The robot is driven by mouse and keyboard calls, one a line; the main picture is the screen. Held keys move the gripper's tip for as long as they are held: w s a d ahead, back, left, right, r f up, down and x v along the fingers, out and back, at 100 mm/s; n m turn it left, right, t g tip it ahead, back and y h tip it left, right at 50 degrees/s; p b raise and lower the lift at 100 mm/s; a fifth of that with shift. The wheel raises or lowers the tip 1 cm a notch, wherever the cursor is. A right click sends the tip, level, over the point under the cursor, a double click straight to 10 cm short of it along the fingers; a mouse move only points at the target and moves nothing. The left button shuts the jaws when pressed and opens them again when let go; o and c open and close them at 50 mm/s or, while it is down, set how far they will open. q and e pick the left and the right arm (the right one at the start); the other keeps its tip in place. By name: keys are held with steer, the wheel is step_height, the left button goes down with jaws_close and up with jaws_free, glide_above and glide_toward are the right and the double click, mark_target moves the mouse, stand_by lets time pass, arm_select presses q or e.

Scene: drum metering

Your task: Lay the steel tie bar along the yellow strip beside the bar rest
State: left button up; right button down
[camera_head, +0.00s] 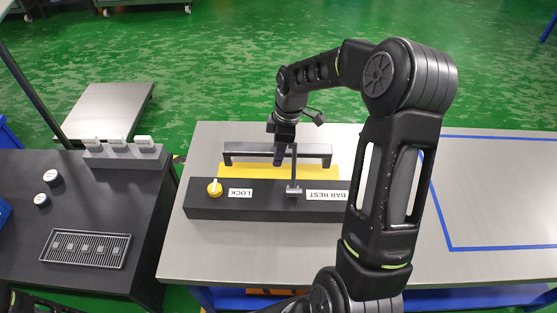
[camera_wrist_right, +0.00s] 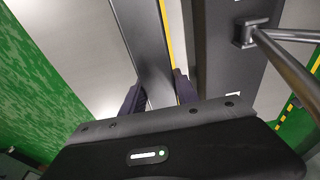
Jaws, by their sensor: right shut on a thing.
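The steel tie bar (camera_head: 250,150) is a long grey bar with a short downturned leg at each end. My right gripper (camera_head: 280,157) is shut on it near its middle. In the right wrist view the bar (camera_wrist_right: 143,40) runs between the two dark fingers (camera_wrist_right: 160,92). The yellow strip (camera_head: 232,171) lies between the bar and the black bar rest (camera_head: 255,208); in the wrist view a thin line of strip (camera_wrist_right: 166,25) shows beside the bar. Bar and strip look roughly parallel. I cannot tell whether the bar touches the surface. My left gripper is not visible.
The bar rest carries a yellow LOCK knob (camera_head: 215,188) and an upright metal post (camera_head: 294,170) close to my right gripper. A blue-outlined area (camera_head: 500,195) on the grey table is clear. A dark side table (camera_head: 90,200) with a slotted tray (camera_head: 86,249) stands at left.

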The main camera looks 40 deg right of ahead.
steer(key=shift+f+b, duration=0.3)
steer(key=shift+f, duration=1.5)
steer(key=shift+f, duration=0.15)
steer(key=c, duration=0.9)
jaws_free()
steer(key=shift+r, duration=0.25)
steer(key=r, duration=0.4)
steer(key=d+r+p, duration=0.1)
steer(key=r, duration=0.2)
steer(key=s+r+p, duration=0.1)
steer(key=r, duration=0.3)
steer(key=shift+d+r, duration=0.2)
steer(key=shift+r, duration=0.1)
